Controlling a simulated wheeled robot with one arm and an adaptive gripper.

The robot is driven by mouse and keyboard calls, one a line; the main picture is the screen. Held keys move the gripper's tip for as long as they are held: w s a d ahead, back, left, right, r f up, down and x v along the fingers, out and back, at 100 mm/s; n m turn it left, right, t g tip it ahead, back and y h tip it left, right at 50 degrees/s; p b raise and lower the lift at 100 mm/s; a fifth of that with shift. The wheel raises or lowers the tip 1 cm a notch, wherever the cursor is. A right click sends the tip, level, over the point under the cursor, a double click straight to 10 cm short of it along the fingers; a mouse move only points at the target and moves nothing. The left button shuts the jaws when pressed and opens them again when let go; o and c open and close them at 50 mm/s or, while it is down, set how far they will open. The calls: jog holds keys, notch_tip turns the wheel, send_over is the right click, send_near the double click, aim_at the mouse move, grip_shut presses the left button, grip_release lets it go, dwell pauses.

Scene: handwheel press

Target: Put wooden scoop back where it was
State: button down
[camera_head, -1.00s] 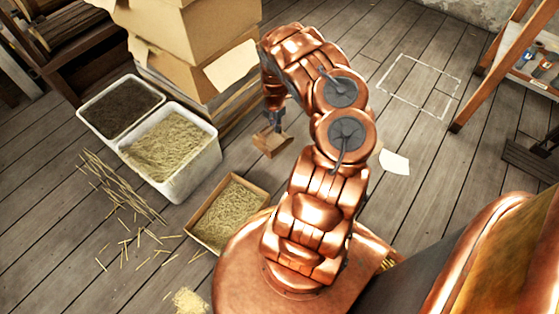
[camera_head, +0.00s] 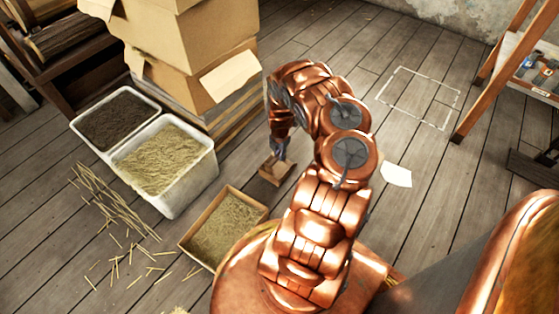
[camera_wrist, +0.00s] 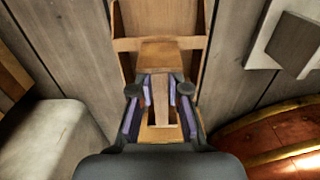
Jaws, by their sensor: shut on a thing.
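The wooden scoop (camera_head: 277,171) is a small brown open tray with a handle. In the head view it hangs at the end of my arm, up and right of the shallow straw-filled box. In the wrist view the scoop (camera_wrist: 160,50) extends ahead of the fingers. My gripper (camera_head: 280,148) points down at the scoop. In the wrist view my gripper (camera_wrist: 160,98) is shut, with its dark fingers on both sides of the handle. The scoop's height above the floor is hard to tell.
A shallow box (camera_head: 188,240) of chopped straw lies on the floor beside my base. A white two-part tub (camera_head: 185,200) holds dark and pale material. Cardboard boxes (camera_head: 190,55) are stacked behind. Loose straw lies at left. A white floor outline (camera_head: 420,97) encloses bare planks.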

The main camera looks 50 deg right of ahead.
jog(key=shift+f+b, duration=0.6)
jog(key=shift+f, duration=0.7)
jog(key=shift+f, duration=0.1)
jog(key=c, duration=1.2)
grip_release()
jog(key=shift+o, duration=0.2)
